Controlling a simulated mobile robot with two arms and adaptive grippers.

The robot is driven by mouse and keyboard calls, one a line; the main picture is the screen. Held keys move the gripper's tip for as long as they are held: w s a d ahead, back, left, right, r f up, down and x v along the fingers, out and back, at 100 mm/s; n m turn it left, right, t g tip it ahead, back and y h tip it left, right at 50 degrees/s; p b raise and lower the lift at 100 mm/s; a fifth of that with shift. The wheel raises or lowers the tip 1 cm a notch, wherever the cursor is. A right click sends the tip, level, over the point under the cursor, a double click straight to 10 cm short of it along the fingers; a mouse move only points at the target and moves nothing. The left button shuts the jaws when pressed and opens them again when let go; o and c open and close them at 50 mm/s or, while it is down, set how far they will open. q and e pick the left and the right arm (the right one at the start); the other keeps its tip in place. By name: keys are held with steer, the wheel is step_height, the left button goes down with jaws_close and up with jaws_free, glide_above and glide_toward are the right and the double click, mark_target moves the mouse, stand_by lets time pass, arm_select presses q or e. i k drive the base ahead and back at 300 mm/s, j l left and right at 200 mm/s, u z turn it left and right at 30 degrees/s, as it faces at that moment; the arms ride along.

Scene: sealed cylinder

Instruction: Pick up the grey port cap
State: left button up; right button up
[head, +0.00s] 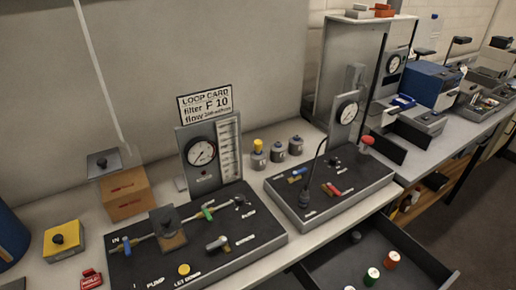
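I cannot tell for sure which thing is the grey port cap. A grey, knob-like piece (217,243) sits on the left black panel (262,246), right of a small block. Several small grey cylinders stand behind the panels, one of them with a yellow top (258,158); two others (279,152) have dark tops. The open drawer (330,262) holds a green-topped cap (371,276), a red-topped cap (391,260), a pale one (349,288) at the bottom edge and a small dark piece (355,237). Neither of my grippers is in view.
A gauge board with a loop card (205,103) rises behind the left panel. A second panel (330,186) with a gauge and a black cable stands to its right. A cardboard box (126,194) and a yellow box (64,241) are at left. Machines crowd the far right bench.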

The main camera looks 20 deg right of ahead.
mark_target(356, 236)
steer(key=z, duration=1.65)
